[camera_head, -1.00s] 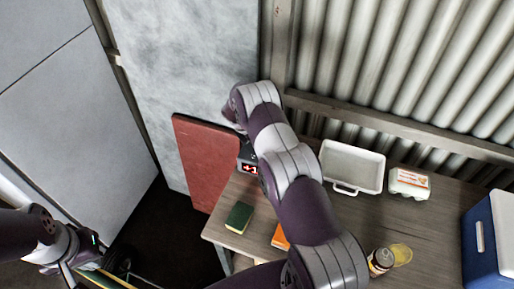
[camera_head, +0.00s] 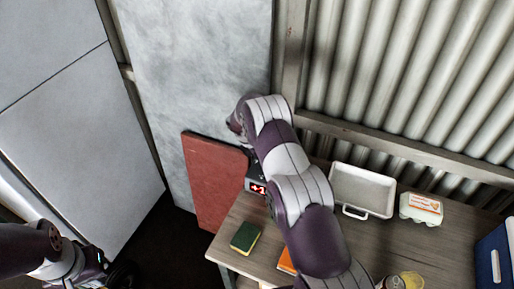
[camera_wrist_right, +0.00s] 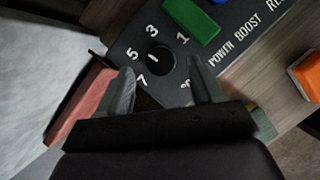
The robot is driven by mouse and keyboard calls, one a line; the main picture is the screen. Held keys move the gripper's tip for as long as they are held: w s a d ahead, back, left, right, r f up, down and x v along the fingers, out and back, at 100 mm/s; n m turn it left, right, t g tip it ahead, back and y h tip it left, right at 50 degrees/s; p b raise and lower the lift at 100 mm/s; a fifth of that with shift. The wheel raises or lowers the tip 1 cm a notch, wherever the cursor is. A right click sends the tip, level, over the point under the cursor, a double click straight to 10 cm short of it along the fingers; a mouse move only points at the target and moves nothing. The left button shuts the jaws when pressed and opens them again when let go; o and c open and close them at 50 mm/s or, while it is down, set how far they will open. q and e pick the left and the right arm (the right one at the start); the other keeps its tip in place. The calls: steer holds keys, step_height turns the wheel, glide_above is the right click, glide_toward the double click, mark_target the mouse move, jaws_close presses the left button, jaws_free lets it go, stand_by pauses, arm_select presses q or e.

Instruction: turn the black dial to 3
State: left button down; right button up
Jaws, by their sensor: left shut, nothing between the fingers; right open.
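The black dial (camera_wrist_right: 161,60) sits on a dark panel (camera_wrist_right: 122,44) in the right wrist view, ringed by white numbers including 1, 3, 5 and 7. A short white mark shows on its knob; I cannot tell surely which number it points to. My right gripper (camera_wrist_right: 160,88) is open, its two fingers on either side of the dial's near side, with nothing visibly clamped. In the head view my right arm hides the dial; the box's red display (camera_head: 258,189) reads +1. My left gripper (camera_head: 100,272) is low at the left, away from the box, shut and empty.
A green block (camera_wrist_right: 192,20) is on the panel beside the 1. The wooden table (camera_head: 240,215) carries a green-and-yellow sponge (camera_head: 245,237), an orange object (camera_head: 286,261), a white tray (camera_head: 363,190) and an egg carton (camera_head: 421,209). A red board (camera_head: 213,180) stands left of the box.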

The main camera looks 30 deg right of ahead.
steer(key=b+v, duration=0.1)
steer(key=v, duration=0.9)
steer(key=shift+b, duration=0.4)
steer(key=shift+a+f, duration=0.1)
